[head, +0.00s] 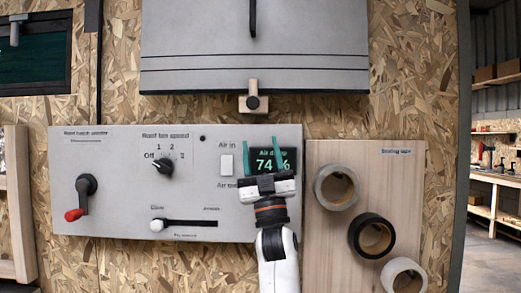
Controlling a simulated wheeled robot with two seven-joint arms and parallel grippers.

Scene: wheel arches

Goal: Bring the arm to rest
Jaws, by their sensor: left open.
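My left gripper (263,155) is in front of the right part of a grey control panel (120,215). Its two teal fingers are apart and point up, with nothing seen between them. They overlap the small dark display (265,160), which reads 74 %. I cannot tell whether the fingers touch the panel. My white left arm (279,262) comes up from the bottom edge. My right gripper is out of view.
The panel holds a red-tipped crank (85,193), a fan-speed knob (163,166), a slider (157,225) and a white rocker switch (226,164). A wooden board (320,225) with tape rolls (336,187) stands right of my arm. A grey hatch (200,35) is above.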

